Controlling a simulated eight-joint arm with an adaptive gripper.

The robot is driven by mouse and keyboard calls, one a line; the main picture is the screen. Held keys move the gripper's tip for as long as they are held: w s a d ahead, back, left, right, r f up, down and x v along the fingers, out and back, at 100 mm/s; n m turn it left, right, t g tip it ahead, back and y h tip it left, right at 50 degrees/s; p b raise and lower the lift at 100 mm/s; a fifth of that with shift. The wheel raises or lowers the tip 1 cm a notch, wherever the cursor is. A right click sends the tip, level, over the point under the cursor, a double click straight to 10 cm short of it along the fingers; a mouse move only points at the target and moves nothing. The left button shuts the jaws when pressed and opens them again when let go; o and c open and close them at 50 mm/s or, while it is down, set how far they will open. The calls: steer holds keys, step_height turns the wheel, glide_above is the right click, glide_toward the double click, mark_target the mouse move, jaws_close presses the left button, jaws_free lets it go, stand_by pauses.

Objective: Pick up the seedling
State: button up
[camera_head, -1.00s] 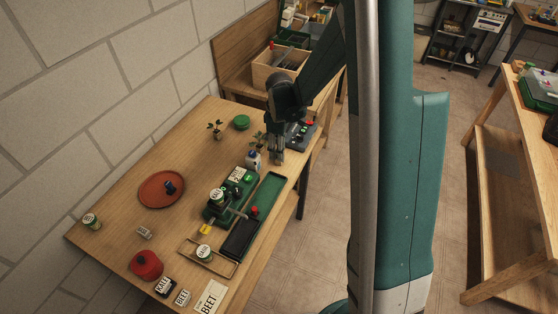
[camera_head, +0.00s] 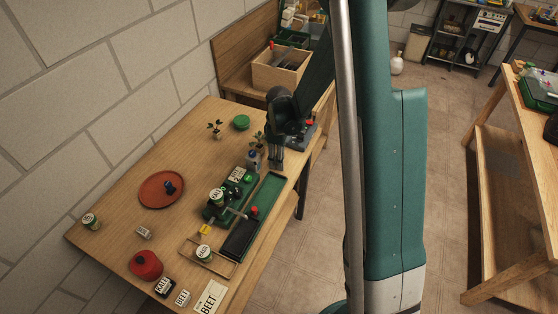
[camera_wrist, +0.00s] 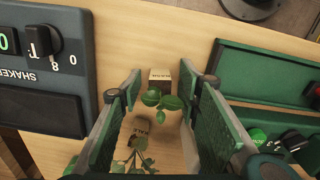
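Two seedlings with green leaves in small labelled pots show in the wrist view, between or below my fingers. The upper seedling (camera_wrist: 163,98) is near the fingertips, its pale pot behind the leaves. The lower seedling (camera_wrist: 136,158) is near the bottom edge. In the head view one seedling (camera_head: 215,129) stands on the table near the wall and another (camera_head: 257,139) is just left of my gripper (camera_head: 275,163). In the wrist view my gripper (camera_wrist: 165,85) is open, green pads apart, with no visible contact with a pot.
A shaker (camera_wrist: 45,70) is left of the fingers, and a green tray (camera_wrist: 265,75) is on the right. In the head view a blue-capped bottle (camera_head: 253,159) stands close beside my gripper. A green round lid (camera_head: 241,122) and red plate (camera_head: 160,188) lie farther left.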

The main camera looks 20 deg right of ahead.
steer(key=c, duration=0.9)
steer(key=shift+o, duration=0.2)
steer(key=shift+r, duration=0.1)
steer(key=shift+r+p, duration=0.3)
steer(key=shift+r, duration=4.6)
